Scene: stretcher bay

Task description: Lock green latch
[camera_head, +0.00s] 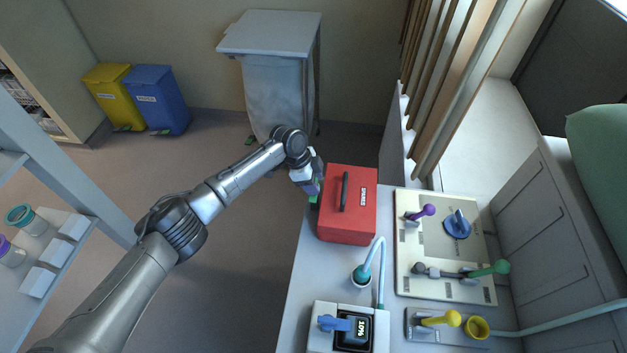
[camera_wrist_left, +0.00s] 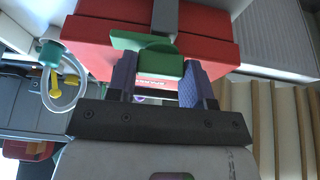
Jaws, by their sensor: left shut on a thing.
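The green latch (camera_wrist_left: 146,48) is on the side of the red box (camera_head: 362,218), and the box also shows in the left wrist view (camera_wrist_left: 90,45). In the head view the latch is mostly hidden by my left gripper (camera_head: 313,192), at the box's left side. In the left wrist view the two purple fingers of my left gripper (camera_wrist_left: 160,82) are on either side of the latch's lower part and shut on it. The latch's upper plate spreads out beyond the fingers. The box lid is down, with a dark handle on top. My right gripper is not in view.
Right of the box is a panel (camera_head: 428,292) with a purple lever (camera_head: 423,212), a blue knob (camera_head: 457,226) and a green-handled lever (camera_head: 490,269). A tube in a cup (camera_head: 361,276) and a device with a display (camera_head: 322,343) stand in front of the box.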

